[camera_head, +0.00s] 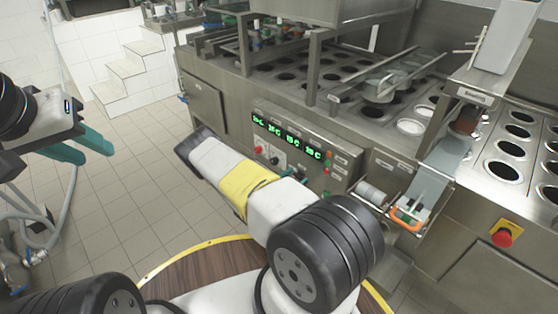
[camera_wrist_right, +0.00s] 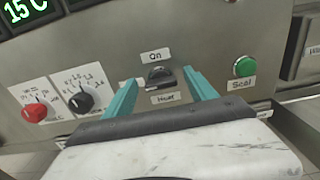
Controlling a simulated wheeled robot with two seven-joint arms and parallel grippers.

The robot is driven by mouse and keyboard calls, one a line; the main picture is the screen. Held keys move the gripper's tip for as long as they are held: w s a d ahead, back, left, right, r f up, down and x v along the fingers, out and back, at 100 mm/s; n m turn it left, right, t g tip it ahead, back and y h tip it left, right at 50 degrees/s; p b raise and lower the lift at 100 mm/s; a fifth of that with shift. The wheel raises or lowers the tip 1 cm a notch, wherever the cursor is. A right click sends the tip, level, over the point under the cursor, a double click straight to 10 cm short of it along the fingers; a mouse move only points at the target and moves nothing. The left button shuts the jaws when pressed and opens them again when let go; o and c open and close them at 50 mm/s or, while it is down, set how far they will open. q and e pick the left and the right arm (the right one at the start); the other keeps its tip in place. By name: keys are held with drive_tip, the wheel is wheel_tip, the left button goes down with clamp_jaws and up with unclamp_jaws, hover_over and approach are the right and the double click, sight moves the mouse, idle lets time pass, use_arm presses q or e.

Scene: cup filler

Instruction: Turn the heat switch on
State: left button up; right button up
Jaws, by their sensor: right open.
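The heat switch (camera_wrist_right: 160,77) is a small black switch on the steel control panel in the right wrist view, with an "On" label above it and a "Heat" label below it. My right gripper (camera_wrist_right: 160,84) is open, with one teal finger on each side of the switch. I cannot tell whether the fingers touch it or how far off the panel they are. My left gripper (camera_head: 93,146) hangs over the tiled floor at the left, far from the panel.
The panel holds a red knob (camera_wrist_right: 35,112), a black knob (camera_wrist_right: 80,101) and a green Seal button (camera_wrist_right: 244,66). Green displays (camera_head: 290,138) sit on the machine front. A red emergency button (camera_head: 501,238) is at the right.

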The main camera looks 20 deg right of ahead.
drive_tip(key=c, duration=1.4)
drive_tip(key=shift+m, duration=0.5)
drive_tip(key=m, duration=0.4)
drive_tip(key=shift+s, duration=0.1)
drive_tip(key=m, duration=0.8)
drive_tip(key=shift+s+d+f+m, duration=0.1)
drive_tip(key=shift+f+m, duration=0.05)
drive_tip(key=shift+m, duration=0.25)
drive_tip(key=shift+f+m, duration=0.1)
drive_tip(key=shift+m, duration=1.9)
